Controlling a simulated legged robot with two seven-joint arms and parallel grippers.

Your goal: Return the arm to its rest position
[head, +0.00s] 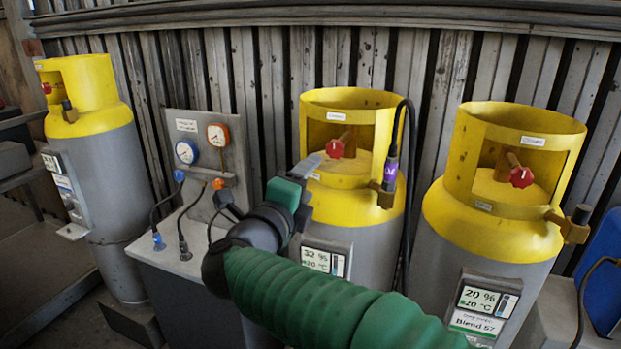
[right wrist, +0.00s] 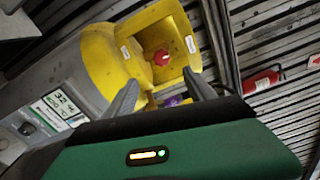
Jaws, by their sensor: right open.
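My right arm (head: 310,290), in a green ribbed sleeve, reaches in from the lower right of the head view. Its gripper (head: 309,182) is in front of the middle cylinder (head: 385,250), which has a grey body and yellow collar. In the right wrist view the two grey fingers (right wrist: 160,78) are spread apart with nothing held between them. Beyond them are the yellow collar (right wrist: 105,60) and its red valve knob (right wrist: 161,58). A purple hose fitting (head: 390,170) sits at the middle cylinder's side valve, and also shows between the fingers (right wrist: 174,101). My left gripper is not in view.
A right cylinder (head: 450,245) and a left cylinder (head: 95,165) flank the middle one. A gauge panel (head: 205,130) with two gauges and short hoses stands on a grey cabinet (head: 190,255). A black hose (head: 409,200) hangs beside the middle cylinder. A corrugated wall (head: 270,60) closes the back.

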